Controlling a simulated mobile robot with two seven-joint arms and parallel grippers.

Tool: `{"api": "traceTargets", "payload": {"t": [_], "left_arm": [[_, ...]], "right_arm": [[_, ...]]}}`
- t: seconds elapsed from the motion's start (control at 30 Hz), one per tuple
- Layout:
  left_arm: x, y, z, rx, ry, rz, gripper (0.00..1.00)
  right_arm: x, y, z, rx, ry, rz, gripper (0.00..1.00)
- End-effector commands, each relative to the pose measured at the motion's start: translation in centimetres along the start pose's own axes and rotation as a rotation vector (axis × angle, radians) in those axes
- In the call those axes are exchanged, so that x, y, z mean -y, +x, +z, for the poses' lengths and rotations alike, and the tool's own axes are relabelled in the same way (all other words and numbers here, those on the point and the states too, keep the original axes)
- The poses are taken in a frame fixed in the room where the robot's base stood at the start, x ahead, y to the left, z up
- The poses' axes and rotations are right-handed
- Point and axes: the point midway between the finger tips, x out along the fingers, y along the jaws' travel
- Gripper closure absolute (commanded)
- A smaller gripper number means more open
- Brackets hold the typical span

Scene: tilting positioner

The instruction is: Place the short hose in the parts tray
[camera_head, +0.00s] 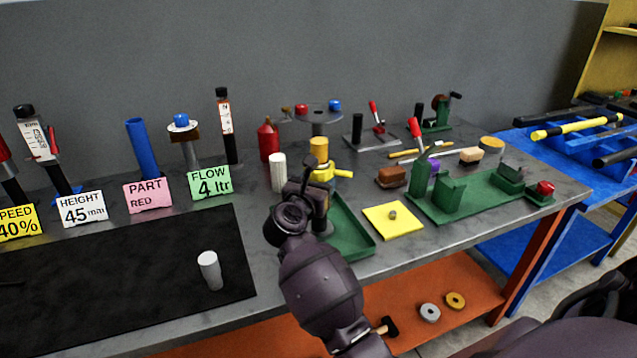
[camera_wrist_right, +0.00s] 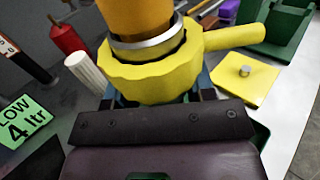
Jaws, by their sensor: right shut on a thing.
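My right gripper (camera_head: 318,188) is low over the bench at the near end of a green tray, which may be the parts tray (camera_head: 352,232). In the right wrist view the jaws (camera_wrist_right: 157,98) are shut on a yellow collar-like piece with a side handle (camera_wrist_right: 225,40). An orange-yellow cylinder (camera_wrist_right: 135,15) with a grey band stands in that piece. The head view shows the cylinder (camera_head: 319,149) just beyond my gripper. My arm hides part of the tray. I cannot tell which thing is the short hose. My left gripper is out of view.
A white cylinder (camera_head: 278,172) and a red bottle (camera_head: 268,140) stand left of the gripper. A yellow pad (camera_head: 394,219) and a green base with fixtures (camera_head: 455,208) lie to the right. A black mat (camera_head: 120,285) bears another white cylinder (camera_head: 209,270).

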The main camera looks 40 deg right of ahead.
Motion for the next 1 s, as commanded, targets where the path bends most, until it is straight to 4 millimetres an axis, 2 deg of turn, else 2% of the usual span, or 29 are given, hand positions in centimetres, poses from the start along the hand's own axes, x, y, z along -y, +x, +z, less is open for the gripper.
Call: {"api": "traceTargets", "payload": {"t": [0.23,0.43,0.47,0.6,1.0], "left_arm": [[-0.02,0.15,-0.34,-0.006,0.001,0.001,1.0],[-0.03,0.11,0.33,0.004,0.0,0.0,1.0],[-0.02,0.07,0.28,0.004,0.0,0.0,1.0],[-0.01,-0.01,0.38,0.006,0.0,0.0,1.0],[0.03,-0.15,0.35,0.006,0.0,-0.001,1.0]], "right_arm": [[-0.03,-0.01,0.22,0.005,0.004,0.001,1.0],[-0.05,-0.02,-0.22,0.004,0.003,0.0,1.0],[-0.01,-0.02,-0.31,0.0,0.001,0.0,0.45],[-0.01,-0.01,-0.26,0.001,0.002,0.0,0.25],[-0.13,-0.13,0.02,0.0,0.002,0.001,0.25]]}}
